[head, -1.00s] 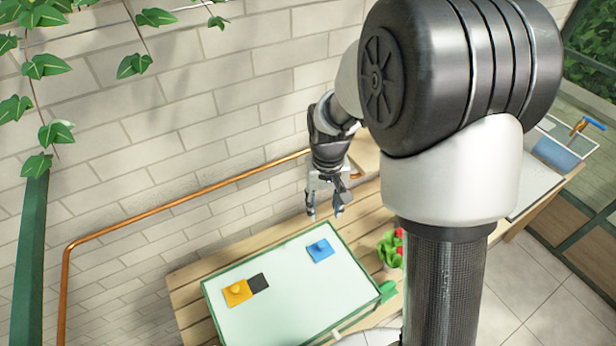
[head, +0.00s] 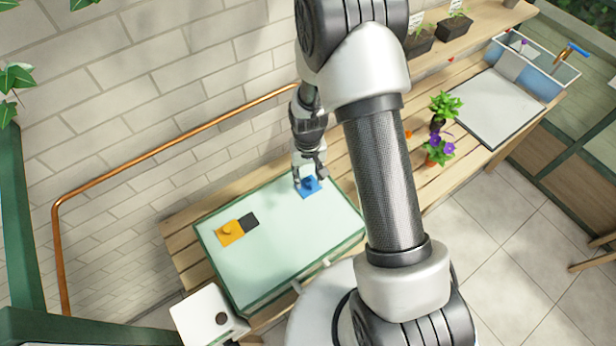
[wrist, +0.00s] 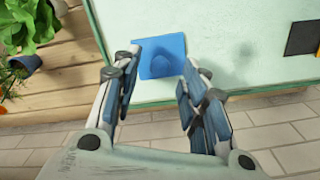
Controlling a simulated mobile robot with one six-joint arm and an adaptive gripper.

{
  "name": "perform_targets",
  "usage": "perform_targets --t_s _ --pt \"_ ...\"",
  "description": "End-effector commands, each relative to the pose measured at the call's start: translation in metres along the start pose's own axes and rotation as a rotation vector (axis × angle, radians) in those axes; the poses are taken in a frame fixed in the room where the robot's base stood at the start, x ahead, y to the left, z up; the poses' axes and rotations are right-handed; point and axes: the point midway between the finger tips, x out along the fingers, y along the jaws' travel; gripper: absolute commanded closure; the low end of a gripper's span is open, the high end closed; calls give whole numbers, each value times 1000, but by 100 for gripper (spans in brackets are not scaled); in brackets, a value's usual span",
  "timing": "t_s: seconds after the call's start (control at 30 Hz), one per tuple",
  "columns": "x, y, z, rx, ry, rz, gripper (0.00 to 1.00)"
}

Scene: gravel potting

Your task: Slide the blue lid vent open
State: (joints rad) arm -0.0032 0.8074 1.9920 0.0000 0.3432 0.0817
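The blue lid vent (head: 310,193) is a flat blue square near the far right corner of the pale lid (head: 285,245). No dark opening shows beside it. In the wrist view the blue vent (wrist: 172,47) lies beyond and between my fingertips. My gripper (head: 310,181) is low over the vent, its fingers apart on either side.
A yellow vent (head: 229,233) sits left on the lid beside a dark square opening (head: 249,221). Potted plants (head: 437,150) stand right of the box on the wooden bench (head: 185,262). A copper pipe (head: 150,155) runs along the brick wall behind.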

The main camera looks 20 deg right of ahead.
Motion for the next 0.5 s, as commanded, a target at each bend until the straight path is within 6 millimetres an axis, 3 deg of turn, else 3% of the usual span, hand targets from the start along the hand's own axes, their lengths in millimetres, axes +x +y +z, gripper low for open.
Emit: perform_targets --t_s 0.2,0.5 --pt "17 0 0 0 1 0 60" --pt "18 0 0 0 2 0 61"
